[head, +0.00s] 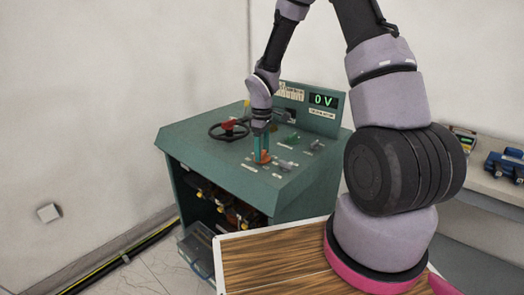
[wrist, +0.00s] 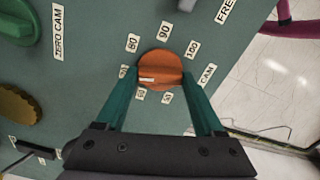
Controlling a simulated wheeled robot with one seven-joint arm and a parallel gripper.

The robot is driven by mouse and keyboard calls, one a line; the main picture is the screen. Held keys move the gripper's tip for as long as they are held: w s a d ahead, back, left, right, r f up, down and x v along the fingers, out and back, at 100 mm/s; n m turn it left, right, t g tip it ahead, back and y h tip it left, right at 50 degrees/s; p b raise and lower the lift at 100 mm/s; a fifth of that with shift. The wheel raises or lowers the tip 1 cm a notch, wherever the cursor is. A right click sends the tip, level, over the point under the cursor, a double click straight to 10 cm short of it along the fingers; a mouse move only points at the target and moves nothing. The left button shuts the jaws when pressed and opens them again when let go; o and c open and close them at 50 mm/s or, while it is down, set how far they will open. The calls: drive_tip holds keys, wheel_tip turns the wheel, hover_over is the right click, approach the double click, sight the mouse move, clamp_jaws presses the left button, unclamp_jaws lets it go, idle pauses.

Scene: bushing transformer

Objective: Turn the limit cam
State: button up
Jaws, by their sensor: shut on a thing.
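The limit cam is an orange round knob (wrist: 160,66) with a raised grip and a pale mark, set among number labels such as 80, 90 and 100. It also shows as a small orange spot in the head view (head: 263,157), on top of the green console (head: 200,143). My gripper (wrist: 159,76) has its teal fingers on the left and right sides of the knob and is shut on it. In the head view my gripper (head: 262,152) points down onto the console top. The finger contacts are partly hard to make out.
A green ZERO CAM knob (wrist: 22,20) and a brass knob (wrist: 18,106) lie left of the limit cam. A black handwheel with a red hub (head: 229,129) stands on the console. A display (head: 323,100) reads 0 V. A wooden-topped surface (head: 275,262) is in front.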

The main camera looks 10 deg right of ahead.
sight(262, 152)
drive_tip(key=n, duration=0.5)
drive_tip(key=shift+n, duration=0.3)
drive_tip(key=n, duration=0.5)
drive_tip(key=shift+n, duration=0.4)
drive_tip(key=o, duration=1.4)
wheel_tip(262, 152, up, 11)
drive_tip(key=shift+f, duration=0.1)
